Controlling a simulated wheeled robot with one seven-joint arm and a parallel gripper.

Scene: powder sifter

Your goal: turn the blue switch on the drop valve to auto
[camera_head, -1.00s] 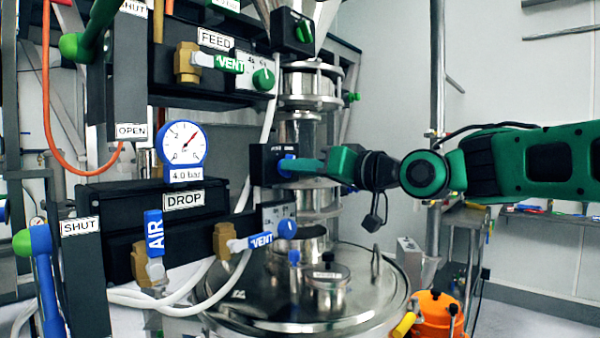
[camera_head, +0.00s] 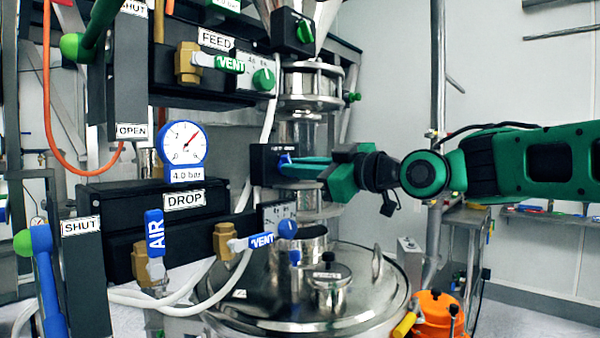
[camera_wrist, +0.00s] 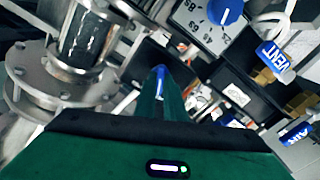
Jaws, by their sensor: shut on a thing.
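The blue switch (camera_head: 284,160) sits on the right end of a small black box (camera_head: 264,166) with a white label too small to read, on the steel column's lower valve. My green gripper (camera_head: 292,164) reaches in from the right, its fingers shut on the blue switch. In the wrist view the blue of the switch (camera_wrist: 160,73) shows at the tips of the fingers (camera_wrist: 160,88). The fingers hide most of the switch, so I cannot read its setting.
The DROP panel (camera_head: 128,192) with its gauge (camera_head: 184,144), blue AIR handle (camera_head: 154,231) and blue VENT handle (camera_head: 258,241) stands left. The FEED box with a similar green switch (camera_head: 304,32) is above. A steel vessel lid (camera_head: 250,305) lies below.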

